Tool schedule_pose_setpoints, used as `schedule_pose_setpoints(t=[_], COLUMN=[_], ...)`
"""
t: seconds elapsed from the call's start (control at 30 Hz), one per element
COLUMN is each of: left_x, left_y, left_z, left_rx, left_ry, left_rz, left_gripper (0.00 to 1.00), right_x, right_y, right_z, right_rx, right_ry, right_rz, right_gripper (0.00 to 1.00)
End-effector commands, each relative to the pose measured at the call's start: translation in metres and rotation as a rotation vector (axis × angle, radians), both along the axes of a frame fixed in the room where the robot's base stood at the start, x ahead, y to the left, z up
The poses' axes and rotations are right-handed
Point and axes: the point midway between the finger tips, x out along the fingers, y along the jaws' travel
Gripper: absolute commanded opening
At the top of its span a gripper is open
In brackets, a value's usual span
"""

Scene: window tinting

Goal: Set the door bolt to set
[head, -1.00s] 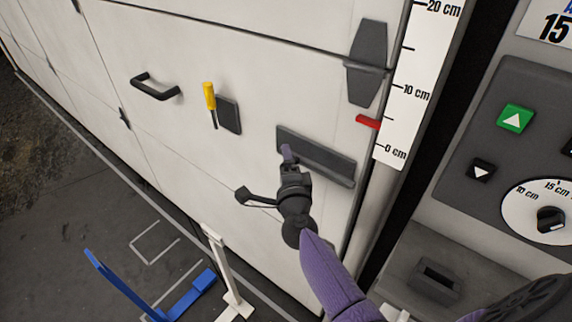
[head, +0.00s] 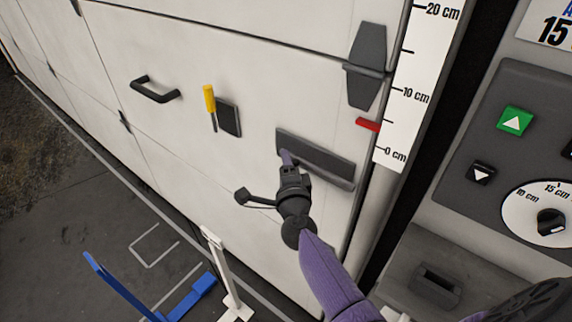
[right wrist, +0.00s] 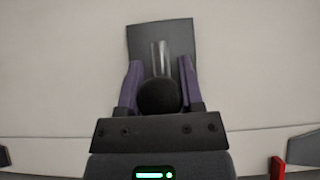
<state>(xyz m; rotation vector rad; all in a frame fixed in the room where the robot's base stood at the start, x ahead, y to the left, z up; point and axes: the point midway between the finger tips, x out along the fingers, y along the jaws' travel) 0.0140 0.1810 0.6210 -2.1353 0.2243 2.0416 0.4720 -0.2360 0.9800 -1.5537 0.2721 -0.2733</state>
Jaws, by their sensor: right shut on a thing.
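The door bolt has a dark mounting plate (head: 325,162) on the pale door panel, right of the yellow-handled piece. In the right wrist view its plate (right wrist: 178,35), a metallic rod (right wrist: 160,58) and a round black knob (right wrist: 160,97) show. My right gripper (head: 287,157) reaches up to the left part of the plate. In the right wrist view its purple fingers (right wrist: 160,90) stand on either side of the knob, and it is shut on it. In the head view the gripper hides the knob. My left gripper is not in view.
A yellow-handled piece (head: 209,98) by a small dark plate (head: 229,118) and a black handle (head: 155,91) are on the door. A red pointer (head: 367,125) stands by the cm scale (head: 402,90). A control panel (head: 470,110) is at right. Blue (head: 190,296) and white (head: 222,270) stands are below.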

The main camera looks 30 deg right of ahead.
Motion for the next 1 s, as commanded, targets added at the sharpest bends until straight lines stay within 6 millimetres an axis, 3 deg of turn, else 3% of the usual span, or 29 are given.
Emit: schedule_pose_setpoints(t=[0.4, 0.7, 0.73, 0.87, 1.0], left_x=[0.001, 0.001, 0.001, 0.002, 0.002], left_y=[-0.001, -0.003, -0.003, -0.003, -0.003], left_z=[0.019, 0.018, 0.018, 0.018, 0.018], left_rx=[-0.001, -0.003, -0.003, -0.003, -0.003], left_ry=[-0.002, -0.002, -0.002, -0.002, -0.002], left_rz=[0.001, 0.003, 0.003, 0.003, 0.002], left_gripper=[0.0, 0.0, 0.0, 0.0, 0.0], right_x=[-0.048, -0.05, -0.05, -0.05, -0.049], right_y=[-0.022, -0.023, -0.023, -0.023, -0.023], right_z=[0.0, -0.002, -0.002, -0.001, -0.001], right_rx=[0.0, 0.0, 0.0, 0.001, 0.001], right_ry=[0.004, 0.004, 0.004, 0.003, 0.002], right_rz=[0.001, -0.001, -0.001, -0.001, 0.0], right_gripper=[0.0, 0.0, 0.54, 0.81, 0.83])
